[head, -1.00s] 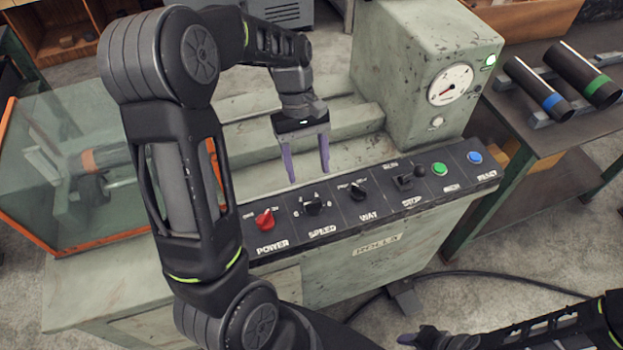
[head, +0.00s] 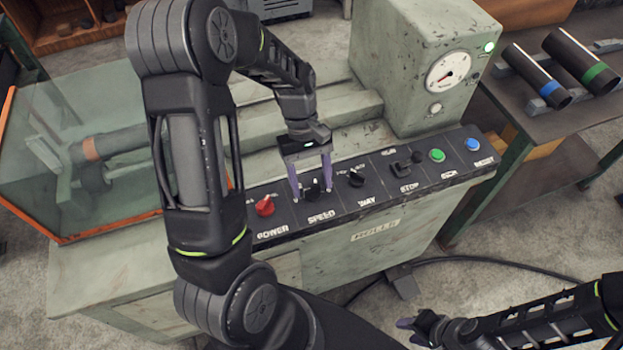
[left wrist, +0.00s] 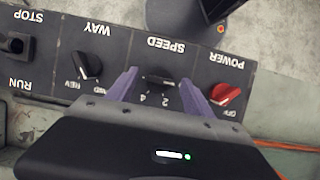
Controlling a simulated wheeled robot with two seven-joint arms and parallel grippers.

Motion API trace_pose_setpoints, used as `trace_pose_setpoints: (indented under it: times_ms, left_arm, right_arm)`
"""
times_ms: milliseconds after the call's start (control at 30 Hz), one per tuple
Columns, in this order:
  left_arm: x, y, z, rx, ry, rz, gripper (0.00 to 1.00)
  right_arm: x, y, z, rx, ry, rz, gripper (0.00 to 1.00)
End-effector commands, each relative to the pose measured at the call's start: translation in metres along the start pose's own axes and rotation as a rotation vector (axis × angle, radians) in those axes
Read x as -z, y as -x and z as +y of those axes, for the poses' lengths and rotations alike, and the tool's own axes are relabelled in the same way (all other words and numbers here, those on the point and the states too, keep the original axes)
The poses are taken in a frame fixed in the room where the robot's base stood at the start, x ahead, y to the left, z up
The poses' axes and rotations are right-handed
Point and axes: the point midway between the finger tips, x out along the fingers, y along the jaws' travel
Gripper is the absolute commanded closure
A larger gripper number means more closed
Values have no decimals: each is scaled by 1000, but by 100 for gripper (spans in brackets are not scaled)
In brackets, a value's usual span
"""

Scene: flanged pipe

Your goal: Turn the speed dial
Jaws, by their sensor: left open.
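The black speed dial (head: 312,190) sits on the dark control panel above the word SPEED. In the left wrist view the speed dial (left wrist: 158,79) shows between my two purple fingertips, with the digits 2 and 4 beside it. My left gripper (head: 312,188) is open, its fingers pointing down on either side of the dial. Contact cannot be told, though a gap shows on both sides in the left wrist view (left wrist: 160,84). My right gripper (head: 415,328) is at the lower right of the head view, far from the panel; its opening is unclear.
The red power knob (head: 265,206) is just left of the left gripper, and the black way knob (head: 356,178) just right. A stop/run lever (head: 403,167), green button (head: 437,156) and blue button (head: 472,144) lie further right. A glass guard (head: 75,165) stands left.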

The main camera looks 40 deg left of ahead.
Motion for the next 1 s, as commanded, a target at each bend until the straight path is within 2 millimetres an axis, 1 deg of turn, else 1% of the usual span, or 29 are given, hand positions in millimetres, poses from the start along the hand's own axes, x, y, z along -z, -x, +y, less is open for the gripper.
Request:
trace_pose_setpoints:
  times_ms: [233, 267, 900, 1000]
  left_arm:
    - [0, -1, 0, 0, 0, 0, 40]
    - [0, -1, 0, 0, 0, 0, 42]
    - [0, -1, 0, 0, 0, 0, 94]
    - [0, -1, 0, 0, 0, 0, 100]
  right_arm:
    - [0, 0, 0, 0, 0, 0, 64]
    - [0, 0, 0, 0, 0, 0, 64]
    - [0, 0, 0, 0, 0, 0, 64]
    - [0, 0, 0, 0, 0, 0, 64]
